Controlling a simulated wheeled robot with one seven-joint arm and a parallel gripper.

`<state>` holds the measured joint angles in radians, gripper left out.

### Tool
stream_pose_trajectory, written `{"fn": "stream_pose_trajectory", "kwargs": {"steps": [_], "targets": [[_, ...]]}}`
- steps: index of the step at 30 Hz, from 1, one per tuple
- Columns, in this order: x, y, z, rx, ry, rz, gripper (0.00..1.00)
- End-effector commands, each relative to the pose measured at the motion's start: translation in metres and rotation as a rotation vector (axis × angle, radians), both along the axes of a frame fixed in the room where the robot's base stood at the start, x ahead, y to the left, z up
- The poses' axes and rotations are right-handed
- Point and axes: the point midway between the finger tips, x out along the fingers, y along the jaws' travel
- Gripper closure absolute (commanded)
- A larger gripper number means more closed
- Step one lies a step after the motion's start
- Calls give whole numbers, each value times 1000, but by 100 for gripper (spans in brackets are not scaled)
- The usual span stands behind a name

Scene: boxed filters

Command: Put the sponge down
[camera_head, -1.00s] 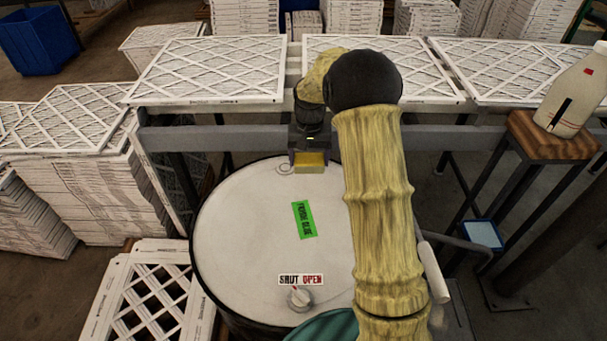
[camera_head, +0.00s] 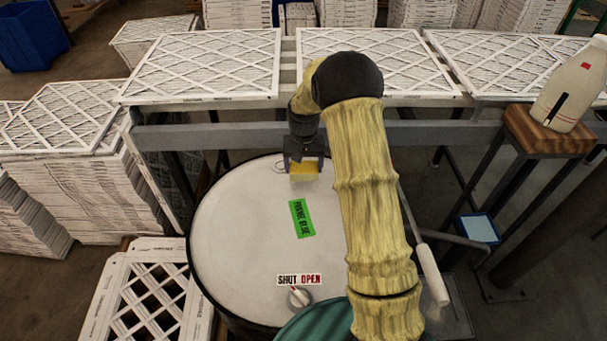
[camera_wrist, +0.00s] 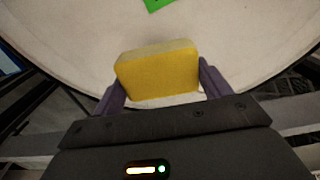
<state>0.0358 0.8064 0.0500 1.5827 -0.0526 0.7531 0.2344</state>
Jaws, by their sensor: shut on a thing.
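A yellow sponge (camera_wrist: 158,72) is between the two fingers of my gripper (camera_wrist: 160,92) in the wrist view. In the head view the sponge (camera_head: 304,168) shows below my gripper (camera_head: 305,157), over the far part of the round white drum lid (camera_head: 240,235). My gripper is shut on the sponge. I cannot tell whether the sponge touches the lid.
The lid bears a green label (camera_head: 302,218) and a knob (camera_head: 300,297) by a SHUT/OPEN sign. A grey rail (camera_head: 430,135) and white filters (camera_head: 205,65) lie beyond the drum. A bottle (camera_head: 572,88) stands on a wooden stool (camera_head: 545,135) at right. Much of the lid is clear.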

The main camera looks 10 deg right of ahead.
Motion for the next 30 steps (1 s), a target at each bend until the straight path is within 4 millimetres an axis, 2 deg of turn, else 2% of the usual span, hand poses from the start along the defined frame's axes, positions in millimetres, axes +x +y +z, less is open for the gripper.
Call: {"fn": "stream_pose_trajectory", "kwargs": {"steps": [11, 20, 30], "targets": [[0, 0, -6, 0, 0, 0, 45], [0, 1, -40, 0, 0, 2, 45], [0, 1, -44, 0, -1, 1, 45]]}}
